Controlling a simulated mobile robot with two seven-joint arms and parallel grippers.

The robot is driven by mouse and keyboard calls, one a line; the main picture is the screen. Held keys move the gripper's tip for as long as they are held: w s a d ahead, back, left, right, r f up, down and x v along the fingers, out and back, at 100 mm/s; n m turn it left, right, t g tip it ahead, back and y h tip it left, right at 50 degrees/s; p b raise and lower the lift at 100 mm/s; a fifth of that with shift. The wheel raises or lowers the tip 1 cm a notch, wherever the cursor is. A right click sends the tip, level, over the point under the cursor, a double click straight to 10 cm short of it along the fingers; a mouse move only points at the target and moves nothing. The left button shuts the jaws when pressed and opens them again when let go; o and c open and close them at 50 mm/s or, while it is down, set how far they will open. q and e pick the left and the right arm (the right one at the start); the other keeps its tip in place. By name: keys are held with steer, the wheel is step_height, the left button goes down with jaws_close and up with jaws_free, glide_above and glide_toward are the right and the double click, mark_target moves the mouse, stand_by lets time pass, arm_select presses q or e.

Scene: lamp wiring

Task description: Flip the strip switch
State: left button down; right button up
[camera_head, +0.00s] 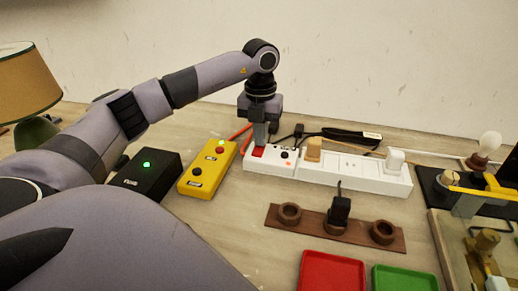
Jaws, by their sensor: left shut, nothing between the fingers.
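The white power strip (347,174) lies across the middle of the table. Its red switch (258,151) is at the left end. My left gripper (259,142) is shut and empty, pointing straight down with its fingertips right at the switch. They seem to touch it, though I cannot be sure, and they hide part of it. A tan plug (313,149) and a white plug (394,160) sit in the strip. My right gripper is not in view.
Left of the strip are a yellow box (208,168) and a black box (147,176) with a green light. In front are a wooden holder (335,232), a red tray (331,272) and a green tray (404,279). A bulb (490,142) stands at the right and a lampshade (25,82) at the left.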

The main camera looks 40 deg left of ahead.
arm_select(q)
steer(key=shift+f, duration=0.25)
steer(key=shift+s+r, duration=0.1)
step_height(320, 180, up, 7)
steer(key=p, duration=0.6)
stand_by(0.7)
